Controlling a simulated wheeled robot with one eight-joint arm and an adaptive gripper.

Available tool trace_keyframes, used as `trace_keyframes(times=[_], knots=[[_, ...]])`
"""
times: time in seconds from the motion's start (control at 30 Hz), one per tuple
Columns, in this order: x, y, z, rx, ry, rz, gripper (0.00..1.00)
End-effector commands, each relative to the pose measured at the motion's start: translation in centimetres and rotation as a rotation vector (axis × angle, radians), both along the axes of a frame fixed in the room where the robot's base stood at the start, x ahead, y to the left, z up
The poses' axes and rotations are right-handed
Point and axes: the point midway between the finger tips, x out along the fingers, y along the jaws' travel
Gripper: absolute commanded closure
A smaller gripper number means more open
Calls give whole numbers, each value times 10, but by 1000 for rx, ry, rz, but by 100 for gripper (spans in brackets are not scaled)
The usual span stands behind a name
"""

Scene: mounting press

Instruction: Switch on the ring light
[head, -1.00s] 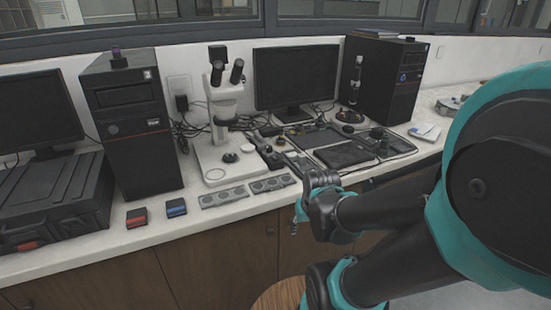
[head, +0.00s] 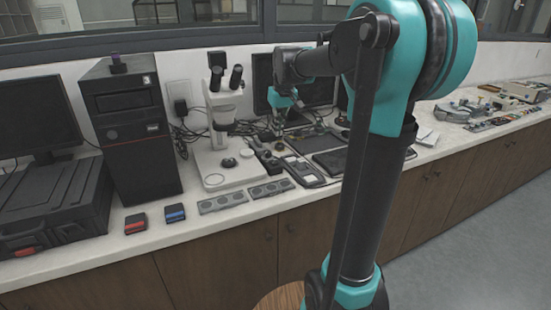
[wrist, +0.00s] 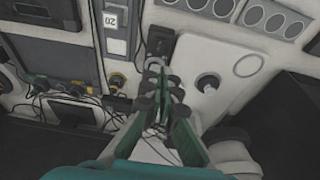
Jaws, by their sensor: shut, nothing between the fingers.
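No thing in view can be told for certain as the ring light. A white microscope (head: 222,105) with dark eyepieces stands on a white base (head: 226,178) at the counter's middle. The base and its dark round stage (wrist: 208,82) show right of my fingers in the wrist view. A small black box (wrist: 160,41) with a round part sits just past my fingertips; whether it is the light's control I cannot tell. My gripper (wrist: 165,82) is shut and empty, pointing down over the counter. In the head view my gripper (head: 281,125) is right of the microscope, before the monitor.
Grey panels with round discs (head: 222,201) lie along the front edge. A flat dark tray (head: 330,160) and a handheld meter (head: 303,170) lie to the right, with cables behind. A black computer tower (head: 135,140) stands left. Red and blue boxes (head: 175,213) sit before it.

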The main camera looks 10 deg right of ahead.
Motion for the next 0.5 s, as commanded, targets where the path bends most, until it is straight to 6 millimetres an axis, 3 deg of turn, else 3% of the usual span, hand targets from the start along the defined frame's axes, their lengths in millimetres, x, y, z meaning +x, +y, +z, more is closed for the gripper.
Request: trace_keyframes(times=[0.13,0.5], knots=[[7,1,7,0,4,8,100],[7,2,4,0,4,8,100]])
